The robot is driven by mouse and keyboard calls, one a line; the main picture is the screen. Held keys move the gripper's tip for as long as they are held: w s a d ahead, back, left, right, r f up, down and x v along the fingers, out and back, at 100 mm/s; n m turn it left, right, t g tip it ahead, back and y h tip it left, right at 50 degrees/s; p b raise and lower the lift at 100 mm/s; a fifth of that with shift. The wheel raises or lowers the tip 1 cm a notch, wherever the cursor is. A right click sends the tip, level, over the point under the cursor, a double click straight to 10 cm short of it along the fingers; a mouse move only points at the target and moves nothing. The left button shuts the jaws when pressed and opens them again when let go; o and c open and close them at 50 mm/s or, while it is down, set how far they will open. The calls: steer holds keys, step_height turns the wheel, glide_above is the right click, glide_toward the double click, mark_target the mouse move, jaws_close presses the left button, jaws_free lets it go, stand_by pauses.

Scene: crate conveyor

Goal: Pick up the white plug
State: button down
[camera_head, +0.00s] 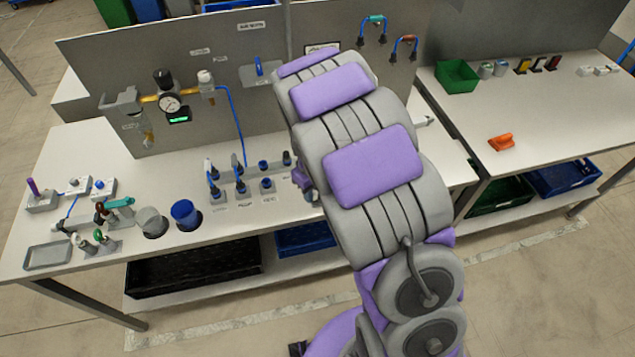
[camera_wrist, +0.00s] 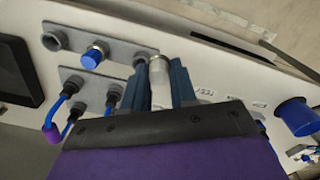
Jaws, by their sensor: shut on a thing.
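The white plug (camera_wrist: 159,88) is a pale, light grey-white cylinder with a ridged metal-looking top in the wrist view. My gripper (camera_wrist: 160,76) is shut on it, with one dark blue finger on each side. The plug is over or beside the edge of a grey socket plate (camera_wrist: 118,46); I cannot tell whether it is in a socket or clear of it.
A blue-topped plug (camera_wrist: 95,56) and an empty socket (camera_wrist: 54,40) are on the same plate. Blue cables (camera_wrist: 70,92) run from nearby fittings. A blue cup (camera_head: 186,213) and a grey cup (camera_head: 151,221) stand left of the connectors. The right bench (camera_head: 540,110) has free room.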

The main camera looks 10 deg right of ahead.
steer(key=s+a+r+p, duration=0.1)
steer(key=s+a, duration=0.7)
steer(key=s, duration=0.1)
steer(key=shift+s+p, duration=0.3)
steer(key=shift+a+r, duration=0.1)
